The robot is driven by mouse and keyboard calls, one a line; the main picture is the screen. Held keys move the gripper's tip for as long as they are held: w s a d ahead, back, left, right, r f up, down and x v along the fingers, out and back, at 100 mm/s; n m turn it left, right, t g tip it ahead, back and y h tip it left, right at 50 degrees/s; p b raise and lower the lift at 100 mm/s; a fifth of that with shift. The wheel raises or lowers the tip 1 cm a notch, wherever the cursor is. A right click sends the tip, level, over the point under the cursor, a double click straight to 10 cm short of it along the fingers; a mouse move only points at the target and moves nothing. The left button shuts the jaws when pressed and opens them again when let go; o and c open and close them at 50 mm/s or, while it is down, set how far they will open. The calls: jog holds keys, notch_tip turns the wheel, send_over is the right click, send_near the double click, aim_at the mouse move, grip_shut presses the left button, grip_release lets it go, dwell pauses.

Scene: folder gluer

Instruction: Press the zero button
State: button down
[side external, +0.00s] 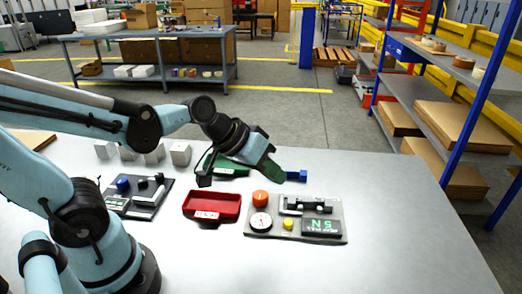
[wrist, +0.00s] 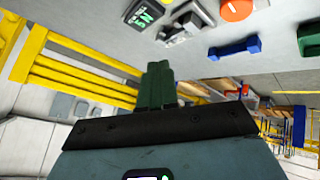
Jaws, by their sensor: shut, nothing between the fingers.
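A grey test unit (side external: 262,233) lies on the table in the side view. It carries an orange round knob (side external: 260,197), a white dial (side external: 261,221), a small yellow button (side external: 288,224) and a dark display (side external: 321,226) with green characters. No label tells me which one is the zero button. In the wrist view the display (wrist: 148,14) reads about "5 N", and the orange knob (wrist: 236,9) is at the top edge. My gripper (side external: 274,172) is shut and empty, above and behind the unit, touching none of its controls. Its green fingers (wrist: 158,70) are together.
A red tray (side external: 211,206) is left of the unit. A blue part (side external: 297,176) lies behind it, and a green tray (side external: 230,165) is partly hidden by my gripper. A dark fixture (side external: 138,196) and several metal blocks (side external: 180,153) stand left. The table's right side is clear.

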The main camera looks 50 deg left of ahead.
aim_at(284, 222)
jog(key=shift+w+d+f+n+h, duration=0.15)
jog(key=shift+w+d+n+h, duration=0.25)
jog(key=shift+w+d+h, duration=0.6)
jog(key=shift+s+d+f, duration=0.1)
jog(key=shift+s, duration=0.05)
jog(key=shift+f, duration=4.3)
jog(key=shift+r, duration=2.5)
jog(key=s+a+r+m+y, duration=0.2)
jog(key=s+a+r+y, duration=0.3)
jog(key=s+a, duration=0.1)
jog(key=shift+a, duration=0.75)
jog(key=shift+r+m, duration=0.1)
jog(key=shift+m, duration=0.2)
